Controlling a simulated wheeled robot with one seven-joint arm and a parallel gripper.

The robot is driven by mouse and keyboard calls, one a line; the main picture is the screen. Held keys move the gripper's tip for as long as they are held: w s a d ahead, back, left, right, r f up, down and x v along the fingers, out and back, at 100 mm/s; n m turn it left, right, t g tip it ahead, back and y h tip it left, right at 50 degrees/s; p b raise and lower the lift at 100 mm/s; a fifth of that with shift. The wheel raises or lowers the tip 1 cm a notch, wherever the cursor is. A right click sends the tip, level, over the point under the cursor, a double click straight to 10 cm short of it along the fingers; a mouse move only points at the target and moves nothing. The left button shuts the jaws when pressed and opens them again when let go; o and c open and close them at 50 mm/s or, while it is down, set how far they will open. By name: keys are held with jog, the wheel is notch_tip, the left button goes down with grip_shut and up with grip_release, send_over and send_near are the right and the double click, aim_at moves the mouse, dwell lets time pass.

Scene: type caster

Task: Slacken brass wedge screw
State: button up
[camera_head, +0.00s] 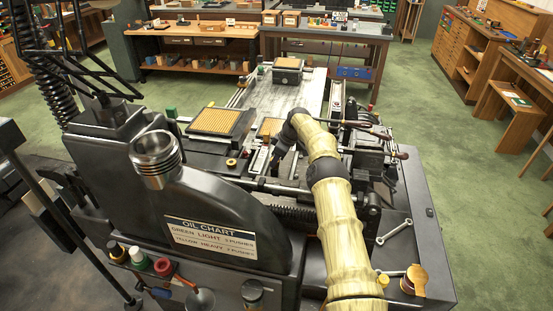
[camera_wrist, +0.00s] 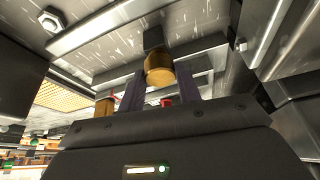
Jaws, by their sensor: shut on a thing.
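The brass wedge screw (camera_wrist: 158,70) shows in the wrist view as a short brass cylinder with a dark block just beyond it. My gripper (camera_wrist: 160,76) has its two dark fingers on either side of the brass head and is shut on it. In the head view my gripper (camera_head: 279,153) reaches down into the middle of the type caster (camera_head: 215,180). The brass screw between the fingers is too small or hidden to make out there.
Yellow matrix grids (camera_head: 214,121) sit left of my gripper. A brass knob (camera_head: 231,162) stands on the machine nearby. A spanner (camera_head: 394,232) lies on the right-hand deck. In the wrist view, metal bars and a hex nut (camera_wrist: 51,19) surround the fingers closely.

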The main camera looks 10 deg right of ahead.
dwell(0.3)
jog(key=o, duration=1)
jog(key=shift+c, duration=0.2)
jog(key=b+v, duration=0.1)
jog(key=v, duration=1.6)
jog(key=shift+b, duration=0.35)
jog(key=shift+s+d+r, duration=0.1)
jog(key=shift+c, duration=0.3)
